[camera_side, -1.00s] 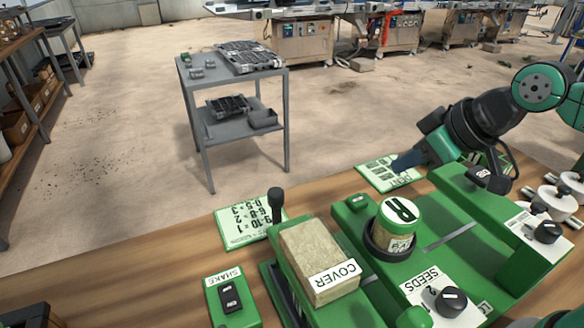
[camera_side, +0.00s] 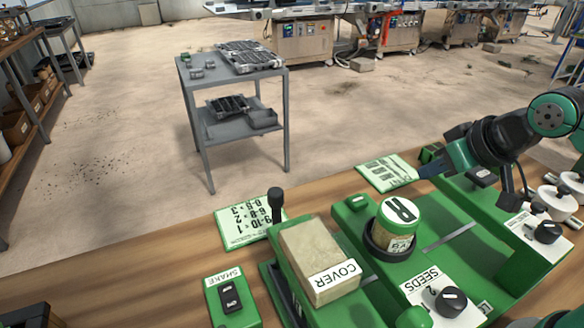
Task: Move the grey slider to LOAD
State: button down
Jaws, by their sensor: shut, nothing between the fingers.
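The green tray seeder (camera_side: 345,215) stands on the wooden bench. A long grey strip or slot (camera_side: 449,237) runs across its green deck; I cannot tell whether this is the grey slider. No LOAD label is readable. The arm hides part of the seeder's far right end.
A black-knobbed lever (camera_side: 276,204), a COVER block (camera_side: 318,262), a round jar (camera_side: 396,225), a SEEDS dial (camera_side: 450,301) and a SHAKE switch (camera_side: 231,298) stand nearby. Instruction cards (camera_side: 386,173) lie along the bench's far edge. A grey cart (camera_side: 232,125) stands beyond.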

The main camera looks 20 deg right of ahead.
jog(key=c, duration=0.9)
grip_release()
jog(key=shift+w+a+r, duration=0.15)
jog(key=o, duration=0.4)
jog(key=shift+w+a+r+m+g+y, duration=0.3)
jog(key=shift+w+a+r+m+g, duration=0.35)
jog(key=shift+w+a+r, duration=0.35)
jog(key=shift+c, duration=0.2)
jog(key=m+g, duration=0.6)
jog(key=m, duration=0.1)
send_over(275, 191)
jog(key=shift+d+f, duration=0.3)
jog(key=shift+f, duration=0.2)
jog(key=shift+a+f+m, duration=0.15)
jog(key=shift+a+m, duration=0.1)
jog(key=shift+m, duration=0.1)
jog(key=shift+a+f, duration=0.1)
jog(key=shift+f, duration=2.7)
